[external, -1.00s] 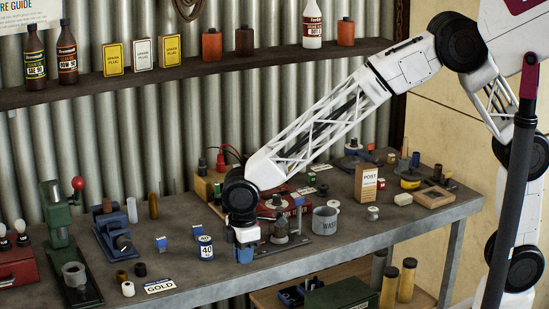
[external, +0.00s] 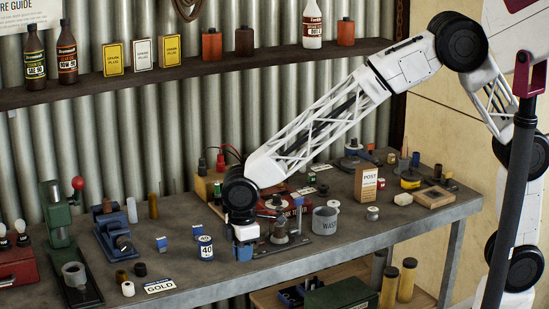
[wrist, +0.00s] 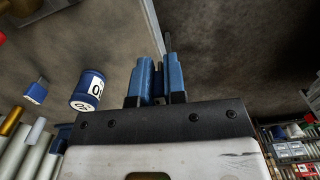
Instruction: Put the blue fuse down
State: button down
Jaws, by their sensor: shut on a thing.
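My gripper (external: 243,252) points down just above or at the front part of the workbench, to the right of a blue-and-white tin marked 40 (external: 205,247). Its two blue fingers (wrist: 160,72) show in the wrist view, close together. The fingers hide most of the fuse. I cannot tell whether it touches the bench top.
The tin also shows in the wrist view (wrist: 87,90). A metal stand (external: 280,234) and a WASTE cup (external: 325,220) are close on the right. A GOLD label (external: 160,286) lies at the front. Bare bench top lies between label and gripper.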

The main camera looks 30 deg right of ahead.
jog(key=w+d+r+m, duration=0.2)
jog(key=w+r+m, duration=0.1)
jog(key=w, duration=0.6)
jog(key=w+d+r+m, duration=0.3)
jog(key=w, duration=0.5)
jog(key=w+d+r+m, duration=0.2)
jog(key=w+d+r, duration=0.2)
jog(key=w+d, duration=0.45)
jog(key=s+d+f, duration=0.1)
jog(key=s+d, duration=0.3)
jog(key=d, duration=0.5)
jog(key=s+d, duration=0.3)
jog(key=d, duration=0.6)
jog(key=s+d+f, duration=0.2)
jog(key=s+d, duration=0.5)
jog(key=d, duration=0.1)
jog(key=s+d+f, duration=0.3)
jog(key=s+d, duration=0.4)
jog(key=d, duration=0.1)
jog(key=shift+s+d+f, duration=0.25)
jog(key=shift+s+f, duration=0.05)
send_over(337, 203)
jog(key=shift+w+f, duration=0.1)
jog(key=shift+f, duration=0.65)
